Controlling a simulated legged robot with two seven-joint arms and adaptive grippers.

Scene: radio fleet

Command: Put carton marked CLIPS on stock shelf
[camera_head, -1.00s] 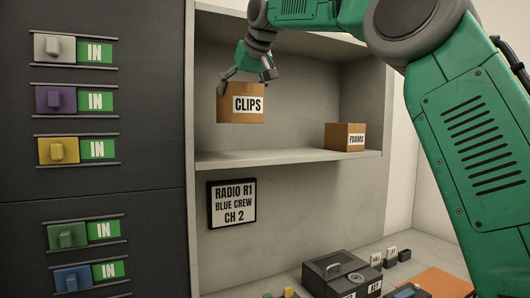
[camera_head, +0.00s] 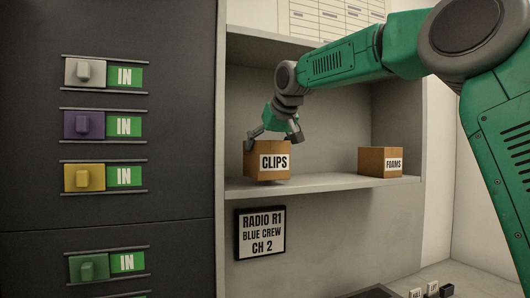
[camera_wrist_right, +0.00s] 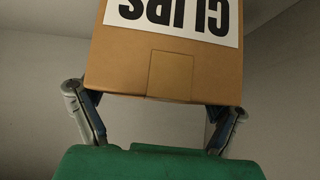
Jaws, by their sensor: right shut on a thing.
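The carton marked CLIPS (camera_head: 254,161) is a brown box with a white label, upright over the left part of the stock shelf (camera_head: 330,187). Its bottom is at or just above the board; I cannot tell whether it touches. My right gripper (camera_head: 273,141) is shut on the carton from above, a finger at each side. In the right wrist view the carton (camera_wrist_right: 120,65) fills the top middle, its label upside down, between the fingers of my right gripper (camera_wrist_right: 157,100). My left gripper is not in view.
A carton marked FOAMS (camera_head: 373,161) stands on the same shelf to the right, with clear board between. A radio sign (camera_head: 261,233) hangs below the shelf. A dark cabinet (camera_head: 180,190) with coloured latches stands at left. A wall chart (camera_head: 320,18) is above.

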